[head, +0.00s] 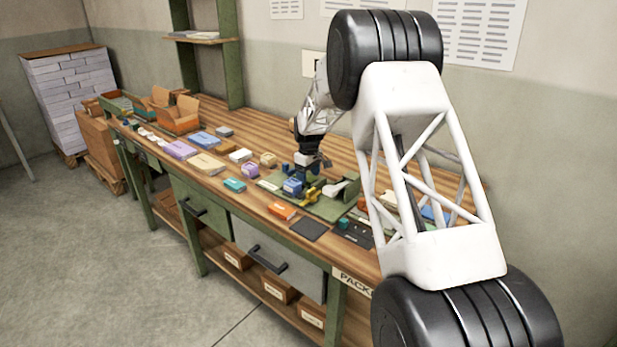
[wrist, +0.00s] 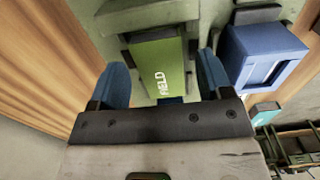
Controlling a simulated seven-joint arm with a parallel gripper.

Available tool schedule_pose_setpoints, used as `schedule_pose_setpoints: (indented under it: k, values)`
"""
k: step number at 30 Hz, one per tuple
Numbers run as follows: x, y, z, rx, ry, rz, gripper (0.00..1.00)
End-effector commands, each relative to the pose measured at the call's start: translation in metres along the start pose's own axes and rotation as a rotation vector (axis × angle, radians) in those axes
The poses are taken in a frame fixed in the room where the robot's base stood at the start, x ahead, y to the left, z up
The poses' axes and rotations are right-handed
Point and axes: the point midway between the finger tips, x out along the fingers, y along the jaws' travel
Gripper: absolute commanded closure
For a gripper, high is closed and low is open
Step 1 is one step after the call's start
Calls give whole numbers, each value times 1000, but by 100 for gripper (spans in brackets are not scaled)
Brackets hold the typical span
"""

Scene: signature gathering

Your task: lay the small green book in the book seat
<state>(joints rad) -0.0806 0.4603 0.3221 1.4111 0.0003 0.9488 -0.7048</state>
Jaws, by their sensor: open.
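The small green book (wrist: 165,55), with "FIELD" in white on it, lies between the two blue fingers of my gripper (wrist: 161,68) in the wrist view. The fingers are apart, one on each side of the book; I cannot tell whether either touches it. In the head view my gripper (head: 306,165) is low over the green board (head: 328,208) on the bench. I cannot make out the green book there. Pale green raised parts (wrist: 130,17) show around the book's far end in the wrist view. I cannot tell which part is the book seat.
A blue box (wrist: 262,52) stands close to the right of my gripper; it also shows in the head view (head: 292,187). Yellow parts (head: 312,194) stand beside it. Several books and boxes lie along the bench to the left, including a teal one (head: 234,185).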

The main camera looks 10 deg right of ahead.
Motion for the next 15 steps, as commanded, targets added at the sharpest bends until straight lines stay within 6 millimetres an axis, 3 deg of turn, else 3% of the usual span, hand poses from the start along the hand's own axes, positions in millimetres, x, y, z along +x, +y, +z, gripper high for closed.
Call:
schedule_pose_setpoints:
  k: [15]
  values:
    - [-75,0,0,0,3,2,28]
